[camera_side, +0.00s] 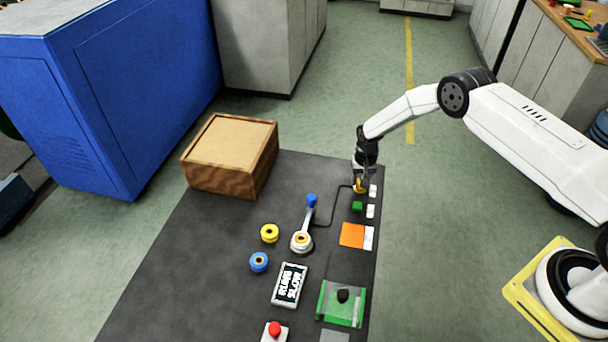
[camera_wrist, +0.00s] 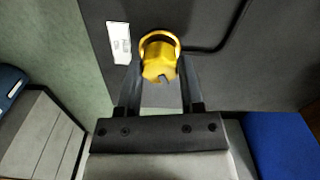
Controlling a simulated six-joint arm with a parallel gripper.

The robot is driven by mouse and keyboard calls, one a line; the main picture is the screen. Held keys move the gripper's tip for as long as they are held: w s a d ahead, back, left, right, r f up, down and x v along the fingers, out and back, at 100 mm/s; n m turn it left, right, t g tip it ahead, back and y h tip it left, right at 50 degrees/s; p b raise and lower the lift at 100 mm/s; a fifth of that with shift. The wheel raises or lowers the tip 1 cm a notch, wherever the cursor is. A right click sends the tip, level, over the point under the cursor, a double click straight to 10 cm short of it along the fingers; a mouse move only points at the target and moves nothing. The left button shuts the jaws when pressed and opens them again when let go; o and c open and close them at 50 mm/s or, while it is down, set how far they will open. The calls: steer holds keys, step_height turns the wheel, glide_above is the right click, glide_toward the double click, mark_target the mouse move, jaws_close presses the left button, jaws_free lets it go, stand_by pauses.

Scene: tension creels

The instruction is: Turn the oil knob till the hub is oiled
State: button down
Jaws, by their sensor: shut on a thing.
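A yellow knob (camera_side: 360,187), which I take as the oil knob, stands near the far right corner of the dark table. It also shows in the wrist view as a yellow cylinder (camera_wrist: 159,58) with a notch. My gripper (camera_side: 361,180) points down over it, with its two fingers (camera_wrist: 160,74) shut on the knob from both sides. A round silver hub (camera_side: 301,243) with a yellow ring on top stands mid-table, and a blue-tipped arm (camera_side: 311,203) rises from it. A dark line runs from the knob toward the hub. I cannot tell any oil on the hub.
A display (camera_side: 289,285) seems to read "RUNS SLOW". A yellow spool (camera_side: 269,233) and a blue spool (camera_side: 259,262) lie left of the hub. A green button (camera_side: 357,207), an orange plate (camera_side: 352,235) and a green-framed unit (camera_side: 341,303) line the right edge. A wooden box (camera_side: 230,155) stands far left.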

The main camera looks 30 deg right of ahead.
steer(key=shift+m, duration=1.4)
steer(key=shift+c, duration=1.1)
jaws_free()
steer(key=shift+r, duration=0.15)
steer(key=shift+r, duration=3.8)
